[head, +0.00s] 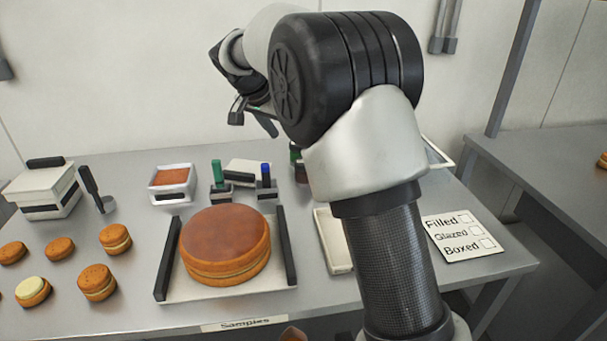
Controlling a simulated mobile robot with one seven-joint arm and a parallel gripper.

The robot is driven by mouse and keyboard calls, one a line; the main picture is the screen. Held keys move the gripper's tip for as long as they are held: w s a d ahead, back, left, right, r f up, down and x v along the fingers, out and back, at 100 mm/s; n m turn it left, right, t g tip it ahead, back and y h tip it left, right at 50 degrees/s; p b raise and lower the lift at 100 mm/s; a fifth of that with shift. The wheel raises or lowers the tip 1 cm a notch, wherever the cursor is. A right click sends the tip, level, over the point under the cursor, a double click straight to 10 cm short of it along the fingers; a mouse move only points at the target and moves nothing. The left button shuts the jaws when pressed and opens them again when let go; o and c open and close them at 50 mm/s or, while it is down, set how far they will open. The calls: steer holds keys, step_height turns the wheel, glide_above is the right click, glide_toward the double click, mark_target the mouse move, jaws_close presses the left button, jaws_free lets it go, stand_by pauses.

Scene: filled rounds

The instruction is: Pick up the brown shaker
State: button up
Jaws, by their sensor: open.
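I cannot clearly make out a brown shaker. A small dark reddish-brown item (301,174) shows at the left edge of my arm, below a dark green item (295,152); my arm hides most of both, so I cannot tell whether either is a shaker. My gripper (252,117) hangs in the air over the back of the table, fingers apart and empty. It appears above the green-topped and blue-topped items and touches nothing visible.
A large round cake (225,242) sits on a tray with black handles (167,258). A bowl of orange-brown filling (172,183), a green-topped item (217,178), a blue-topped item (266,178) and a white box (43,187) stand behind. Several small rounds (97,281) lie left. A checklist card (463,237) lies right.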

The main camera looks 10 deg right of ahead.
mark_target(298, 165)
steer(key=b+x, duration=0.1)
steer(key=x, duration=0.8)
steer(key=shift+s+b+x, duration=0.2)
steer(key=shift+x, duration=1.1)
steer(key=shift+s+b+x, duration=0.15)
steer(key=shift+b+x, duration=0.05)
steer(key=shift+x, duration=1.1)
steer(key=c, duration=1.2)
